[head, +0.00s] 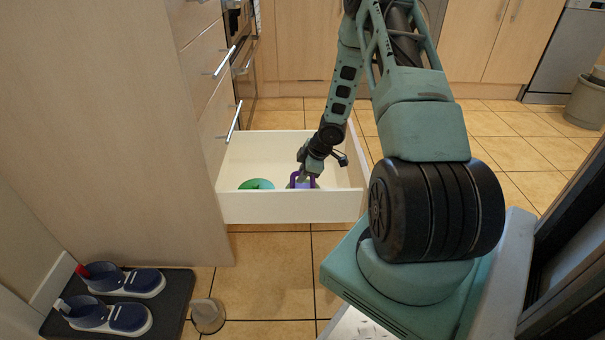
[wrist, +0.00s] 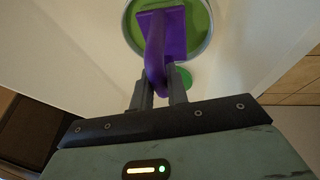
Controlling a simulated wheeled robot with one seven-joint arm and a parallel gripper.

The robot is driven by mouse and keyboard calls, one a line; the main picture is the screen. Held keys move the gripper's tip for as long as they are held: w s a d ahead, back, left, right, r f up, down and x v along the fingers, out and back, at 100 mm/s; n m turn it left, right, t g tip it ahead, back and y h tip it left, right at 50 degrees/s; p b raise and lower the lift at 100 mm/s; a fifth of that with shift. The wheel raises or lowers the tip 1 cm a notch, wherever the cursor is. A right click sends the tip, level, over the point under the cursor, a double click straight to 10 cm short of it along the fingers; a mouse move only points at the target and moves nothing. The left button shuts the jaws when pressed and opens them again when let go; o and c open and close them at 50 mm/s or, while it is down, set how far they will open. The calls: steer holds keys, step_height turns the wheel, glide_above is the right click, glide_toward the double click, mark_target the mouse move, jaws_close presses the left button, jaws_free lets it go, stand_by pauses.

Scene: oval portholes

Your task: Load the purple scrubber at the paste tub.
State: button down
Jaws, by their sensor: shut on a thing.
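The purple scrubber (wrist: 172,38) is held by its curved handle between the fingers of my gripper (wrist: 158,91) in the wrist view. Its flat head is over the round paste tub (wrist: 209,32), which has a pale rim and green paste inside. I cannot tell whether the head touches the paste. In the head view my gripper (head: 304,177) reaches down into the open drawer, with the purple scrubber (head: 300,183) at its tip. The drawer's front hides the scrubber's lower part, and I cannot make out the tub there.
The white drawer (head: 285,208) stands open, its walls close around my gripper. A teal-green round thing (head: 257,184) is inside it at the left. A small green disc (wrist: 184,77) shows in the wrist view. Shoes on a dark mat (head: 170,310) lie at the lower left.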

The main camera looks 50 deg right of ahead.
steer(key=shift+s, duration=0.1)
step_height(320, 180, up, 7)
steer(key=p, duration=0.8)
stand_by(0.4)
